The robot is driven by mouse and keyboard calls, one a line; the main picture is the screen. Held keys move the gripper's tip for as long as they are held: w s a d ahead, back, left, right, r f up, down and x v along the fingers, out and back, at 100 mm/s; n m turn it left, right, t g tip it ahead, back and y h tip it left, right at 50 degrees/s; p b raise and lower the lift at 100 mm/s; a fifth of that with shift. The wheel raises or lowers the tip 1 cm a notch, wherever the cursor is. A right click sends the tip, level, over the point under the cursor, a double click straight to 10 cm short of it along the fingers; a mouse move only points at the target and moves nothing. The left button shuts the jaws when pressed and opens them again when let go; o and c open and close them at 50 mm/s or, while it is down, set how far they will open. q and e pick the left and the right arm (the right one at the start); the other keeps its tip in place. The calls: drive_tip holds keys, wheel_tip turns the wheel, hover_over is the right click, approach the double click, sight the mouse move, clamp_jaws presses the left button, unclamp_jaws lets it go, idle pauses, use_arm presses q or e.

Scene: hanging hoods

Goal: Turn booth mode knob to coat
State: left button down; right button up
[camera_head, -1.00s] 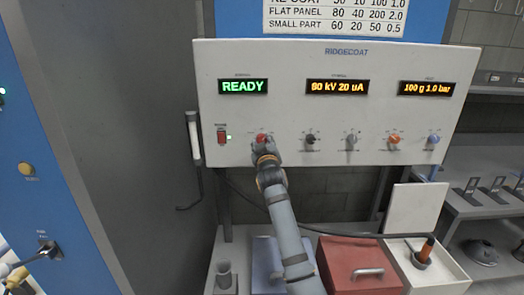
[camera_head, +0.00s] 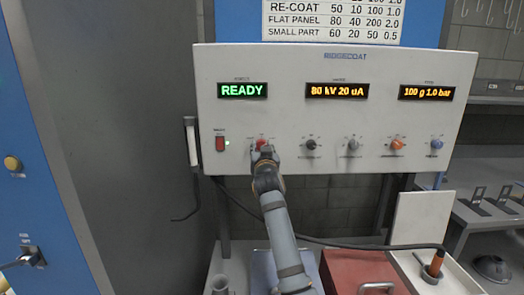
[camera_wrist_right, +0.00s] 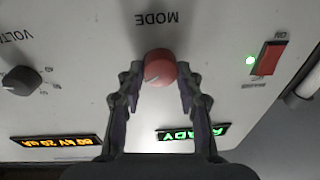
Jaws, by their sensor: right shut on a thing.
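The red knob (camera_head: 262,144) sits at the left of the knob row on the white RIDGECOAT panel (camera_head: 290,72). In the right wrist view, which shows the panel upside down, the red knob (camera_wrist_right: 160,68) is beside the word MODE. A pale pointer mark shows toward its lower left there. My right gripper (camera_head: 264,158) reaches up to the knob from below. In the right wrist view its two fingers (camera_wrist_right: 160,88) stand on either side of the knob, shut on it. The knob's small position labels are not readable. My left gripper is not in view.
A green READY display (camera_head: 243,91) and two orange displays are above the knobs. A red rocker switch (camera_head: 220,141) is left of the red knob, and a black knob (camera_head: 311,144) is to its right. A red box (camera_head: 362,272) stands below.

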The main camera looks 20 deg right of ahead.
drive_tip(key=shift+f, duration=0.1)
drive_tip(key=o, duration=1.2)
drive_tip(key=shift+w, duration=0.1)
drive_tip(key=v, duration=0.7)
drive_tip(key=shift+s+a, duration=0.1)
drive_tip(key=shift+s, duration=0.15)
